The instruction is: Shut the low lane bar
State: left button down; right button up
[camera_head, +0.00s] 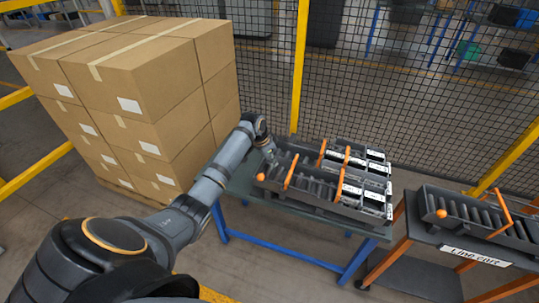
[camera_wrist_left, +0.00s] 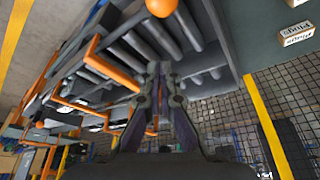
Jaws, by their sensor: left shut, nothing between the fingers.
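A rack of roller lanes (camera_head: 312,207) stands on a blue-legged table. Orange bars cross it: a near bar (camera_head: 291,171), a middle bar (camera_head: 322,152) and a right bar (camera_head: 342,172). I cannot tell which is the low lane bar. An orange ball knob (camera_head: 260,177) sits at the rack's left front; a ball knob (camera_wrist_left: 161,7) also shows at the top of the left wrist view. My left gripper (camera_head: 270,153) is shut and empty at the rack's left end. In the left wrist view its fingertips (camera_wrist_left: 166,68) are together beside an orange bar (camera_wrist_left: 112,74); contact is unclear. My right gripper is out of view.
Stacked cardboard boxes (camera_head: 150,90) stand left of my arm. A mesh fence (camera_head: 400,110) with a yellow post (camera_head: 299,65) runs behind the table. A line cart (camera_head: 478,257) with rollers and an orange bar stands at right. White labelled boxes (camera_head: 374,198) fill the rack's right part.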

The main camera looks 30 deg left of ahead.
pick_arm(q)
jog(key=x, duration=0.3)
jog(key=shift+w+d+f, duration=0.1)
jog(key=shift+d+f, duration=0.05)
jog(key=shift+f, duration=0.2)
jog(key=s+p, duration=0.1)
jog(key=s+a, duration=0.1)
jog(key=s+p, duration=0.1)
jog(key=shift+s+a+p, duration=0.25)
jog(key=shift+a+p, duration=0.05)
jog(key=shift+a, duration=0.05)
jog(key=shift+s, duration=0.3)
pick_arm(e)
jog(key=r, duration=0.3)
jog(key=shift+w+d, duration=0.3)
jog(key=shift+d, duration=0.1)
pick_arm(q)
jog(key=shift+w+f, duration=0.1)
jog(key=shift+w, duration=0.05)
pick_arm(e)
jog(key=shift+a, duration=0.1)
